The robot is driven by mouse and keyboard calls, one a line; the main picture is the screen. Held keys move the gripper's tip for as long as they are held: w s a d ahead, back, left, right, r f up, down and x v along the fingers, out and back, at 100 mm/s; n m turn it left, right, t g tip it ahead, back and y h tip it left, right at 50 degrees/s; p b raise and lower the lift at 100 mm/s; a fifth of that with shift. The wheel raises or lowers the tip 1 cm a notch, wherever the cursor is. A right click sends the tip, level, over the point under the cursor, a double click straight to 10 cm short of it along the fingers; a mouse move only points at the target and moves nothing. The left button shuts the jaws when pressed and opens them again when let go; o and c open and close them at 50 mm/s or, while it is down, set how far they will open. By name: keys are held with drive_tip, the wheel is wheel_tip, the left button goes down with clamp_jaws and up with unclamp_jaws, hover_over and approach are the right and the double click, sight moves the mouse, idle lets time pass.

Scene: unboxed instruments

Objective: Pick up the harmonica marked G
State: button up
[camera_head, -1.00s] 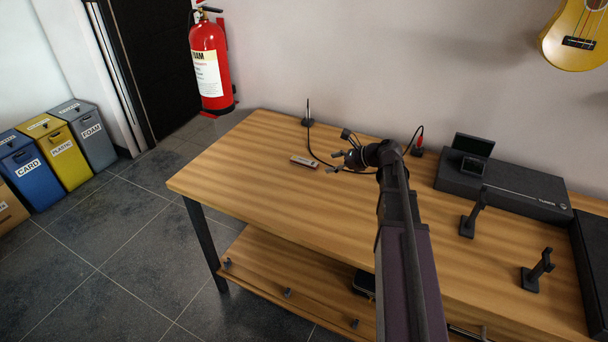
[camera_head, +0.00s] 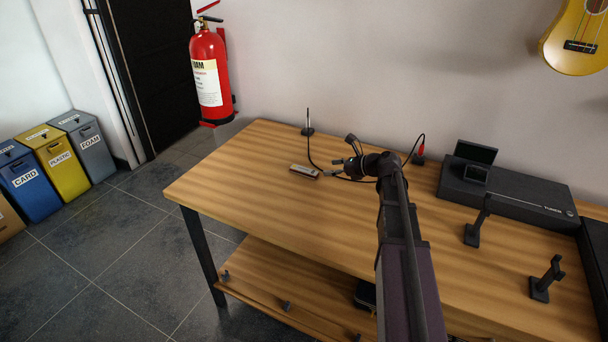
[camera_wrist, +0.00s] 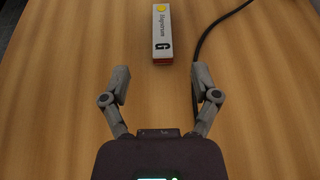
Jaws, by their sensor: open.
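The harmonica marked G (camera_wrist: 161,34) lies flat on the wooden table in the wrist view, at the top middle, with a black "G" at its near end. In the head view the harmonica (camera_head: 304,171) is a small light bar with a reddish side, near the back of the table. My gripper (camera_wrist: 160,80) is open and empty, with its two fingers spread wide. The harmonica lies ahead of the fingertips, roughly in line with the gap between them. In the head view my gripper (camera_head: 342,168) is just right of the harmonica.
A black cable (camera_wrist: 203,60) runs right of the harmonica, near the right finger. A small stand with a thin rod (camera_head: 308,130) is behind it. A black tuner box (camera_head: 510,188) and two dark stands (camera_head: 475,232) are at right. The table's left part is clear.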

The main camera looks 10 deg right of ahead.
sight(305, 169)
drive_tip(key=shift+b+x, duration=0.95)
drive_tip(key=shift+x, duration=2.05)
drive_tip(key=shift+f, duration=0.15)
drive_tip(key=shift+w+a+f+b, duration=0.35)
drive_tip(key=shift+w+f+b, duration=0.05)
drive_tip(key=shift+w, duration=0.05)
drive_tip(key=shift+b+x, duration=0.7)
drive_tip(key=shift+x, duration=1.2)
drive_tip(key=shift+r, duration=0.1)
clamp_jaws()
